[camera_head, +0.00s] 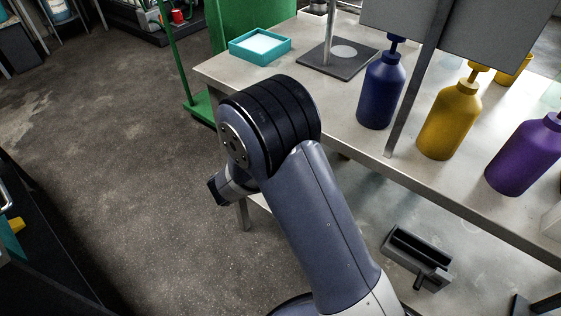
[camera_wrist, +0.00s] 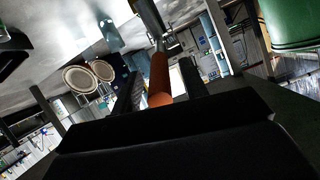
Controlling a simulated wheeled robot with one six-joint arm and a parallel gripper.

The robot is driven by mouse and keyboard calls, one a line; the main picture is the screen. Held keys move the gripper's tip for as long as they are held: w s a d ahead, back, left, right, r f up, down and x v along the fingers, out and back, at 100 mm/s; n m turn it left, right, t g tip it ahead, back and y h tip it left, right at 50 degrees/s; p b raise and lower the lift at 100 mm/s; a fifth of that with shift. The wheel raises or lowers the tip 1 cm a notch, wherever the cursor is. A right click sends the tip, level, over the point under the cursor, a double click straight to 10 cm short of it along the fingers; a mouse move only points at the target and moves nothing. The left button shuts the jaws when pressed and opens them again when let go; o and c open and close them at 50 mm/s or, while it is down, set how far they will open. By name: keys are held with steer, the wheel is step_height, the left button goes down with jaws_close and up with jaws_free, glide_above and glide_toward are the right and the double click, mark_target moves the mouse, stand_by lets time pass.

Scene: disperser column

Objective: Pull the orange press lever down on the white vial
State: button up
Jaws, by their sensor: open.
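In the wrist view the orange press lever (camera_wrist: 160,78) shows as an orange grip on the end of a metal rod. My gripper (camera_wrist: 160,88) is open, with one dark finger to the left of the grip and one to the right. The grip appears to lie between them; I cannot tell whether either finger touches it. The near end of the grip is hidden by the black gripper body. I cannot make out the white vial in either view. In the head view my arm covers that area, and the lever is not visible there.
In the head view a metal bench (camera_head: 340,112) carries a teal tray (camera_head: 235,52), a dark base plate (camera_head: 312,64), and blue (camera_head: 380,92), yellow (camera_head: 450,122) and purple (camera_head: 525,157) bottles. A post (camera_head: 411,90) stands beside the blue bottle.

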steer(key=shift+w+d+f, duration=0.1)
steer(key=shift+w+d, duration=0.05)
steer(key=shift+w, duration=0.05)
jaws_close()
stand_by(0.4)
